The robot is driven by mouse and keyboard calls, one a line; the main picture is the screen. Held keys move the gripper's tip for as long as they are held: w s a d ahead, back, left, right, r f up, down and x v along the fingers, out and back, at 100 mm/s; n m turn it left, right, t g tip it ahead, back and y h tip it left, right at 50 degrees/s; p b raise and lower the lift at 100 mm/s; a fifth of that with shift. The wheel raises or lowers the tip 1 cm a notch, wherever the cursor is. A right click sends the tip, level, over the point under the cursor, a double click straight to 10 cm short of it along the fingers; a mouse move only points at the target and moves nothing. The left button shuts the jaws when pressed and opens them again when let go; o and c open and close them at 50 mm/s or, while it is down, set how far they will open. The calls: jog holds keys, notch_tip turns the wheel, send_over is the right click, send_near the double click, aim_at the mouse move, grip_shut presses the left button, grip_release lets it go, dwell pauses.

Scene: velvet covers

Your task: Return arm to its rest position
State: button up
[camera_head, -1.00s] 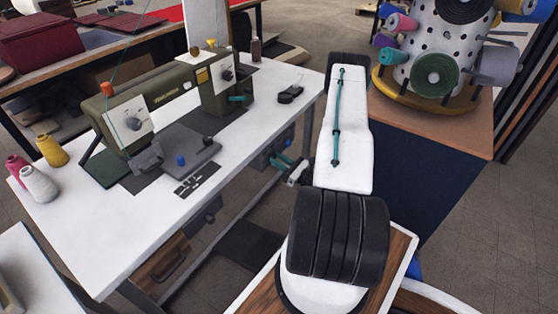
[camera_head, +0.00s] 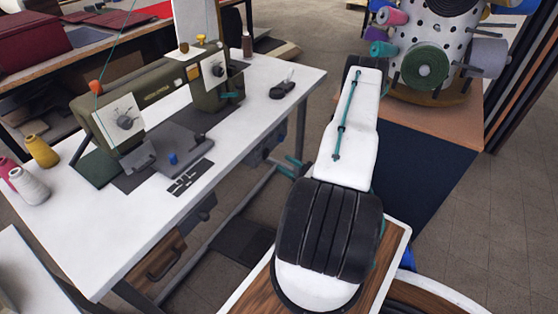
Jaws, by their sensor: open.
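My arm (camera_head: 348,150) is folded in front of the camera, with a white link, a teal cable along it and a wide black ribbed joint (camera_head: 330,230) near the base. My gripper (camera_head: 290,166) shows only as teal finger ends sticking out to the left of the white link, beside the sewing table's right side. The fingers are open and nothing shows between them. The rest of the gripper is hidden behind my arm.
A white sewing table (camera_head: 235,135) at the left holds an olive sewing machine (camera_head: 155,95), thread spools (camera_head: 42,152) and a small black item (camera_head: 282,88). At the right, a dark cabinet (camera_head: 425,180) carries a perforated spool stand (camera_head: 440,45). Floor shows between them.

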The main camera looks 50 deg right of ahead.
jog(key=shift+s+f, duration=0.1)
jog(key=shift+s, duration=0.35)
dwell(0.3)
jog(key=s+a+r+n+g+y, duration=0.1)
jog(key=a+r+n+g+y, duration=1.2)
jog(key=a+r+n+g, duration=0.6)
jog(key=s+a+r+n+h, duration=0.3)
jog(key=a+r+n+h, duration=0.1)
jog(key=r, duration=0.4)
jog(key=s+a+r+n+h, duration=0.4)
jog(key=a+r+n+h, duration=0.1)
jog(key=r, duration=0.3)
jog(key=s+a+r+n+h, duration=0.3)
jog(key=a+r+n+h, duration=0.2)
jog(key=a+r+n, duration=0.2)
jog(key=shift+s+r, duration=0.3)
jog(key=shift+r, duration=0.4)
jog(key=shift+a, duration=0.1)
